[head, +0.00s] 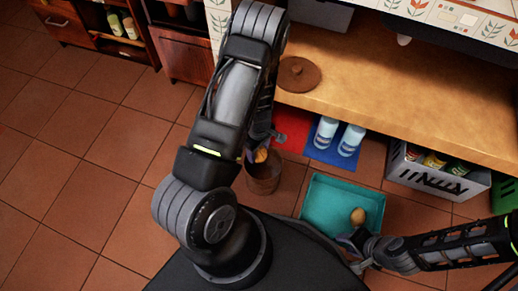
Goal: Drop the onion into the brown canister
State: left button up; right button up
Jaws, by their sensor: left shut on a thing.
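The brown canister (263,184) stands open on the tiled floor, just beyond my base. My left gripper (262,148) is mostly hidden behind my own arm. It is shut on a small yellow-brown onion (261,155), which shows at the canister's mouth. I cannot tell whether the onion is above the rim or slightly inside it. A second rounded brown item (357,216), like an onion or potato, lies in the teal tray (318,192). My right gripper (352,243) is low beside the tray's near edge, and its jaw opening is unclear.
A wooden counter (420,100) overhangs at the upper right, with a round brown lid (298,74) on it. Two blue-white bottles (338,136) stand on a blue mat (330,155) beside a red mat (292,128). A grey crate (440,182) holds several items. Floor at left is clear.

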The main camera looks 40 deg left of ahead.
aim_at(258, 157)
pick_arm(q)
notch_tip(258, 157, down, 5)
jog(key=b, duration=0.4)
jog(key=shift+r, duration=0.15)
jog(key=shift+f+b, duration=0.55)
jog(key=shift+f, duration=0.05)
jog(key=o, duration=1.6)
jog(key=shift+c, duration=0.2)
notch_tip(258, 157, up, 8)
jog(key=p, duration=0.3)
jog(key=shift+p, duration=0.35)
jog(key=shift+f, duration=0.1)
